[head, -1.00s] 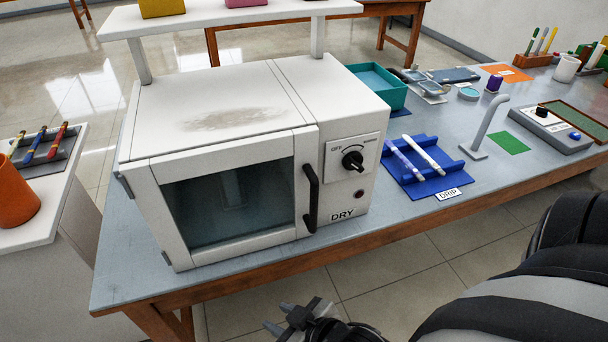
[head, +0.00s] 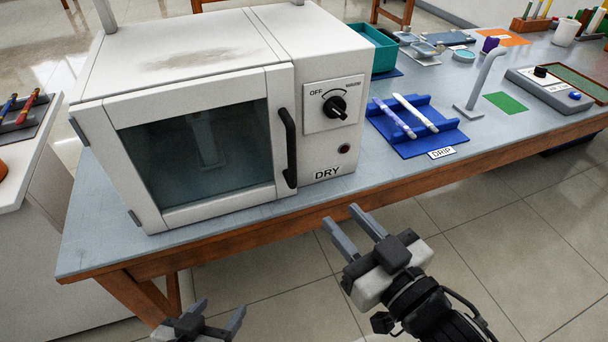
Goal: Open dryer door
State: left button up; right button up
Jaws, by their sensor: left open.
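The white dryer (head: 320,60) marked DRY stands on the table. Its door (head: 90,135) is shut, with a dark glass window (head: 205,155). The black upright door handle (head: 288,148) is on the door's right edge. My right gripper (head: 342,215) is open and empty, below and to the right of the handle, apart from it, in front of the table edge. My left gripper (head: 220,307) is open and empty at the bottom of the head view, below the dryer, partly cut off by the frame.
A black dial (head: 335,107) is on the dryer's front, right of the handle. A blue DRIP rack (head: 435,140) holding two pens is right of the dryer. The grey table (head: 100,258) has a wooden front edge. The floor before it is clear.

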aim_at(294, 162)
jog(key=x, duration=0.5)
jog(key=p+x, duration=0.1)
jog(key=x, duration=0.4)
jog(key=r+x, duration=0.1)
jog(key=x, duration=0.4)
jog(key=shift+w+a, duration=0.25)
jog(key=shift+a, duration=0.15)
jog(key=shift+p, duration=0.3)
grip_shut()
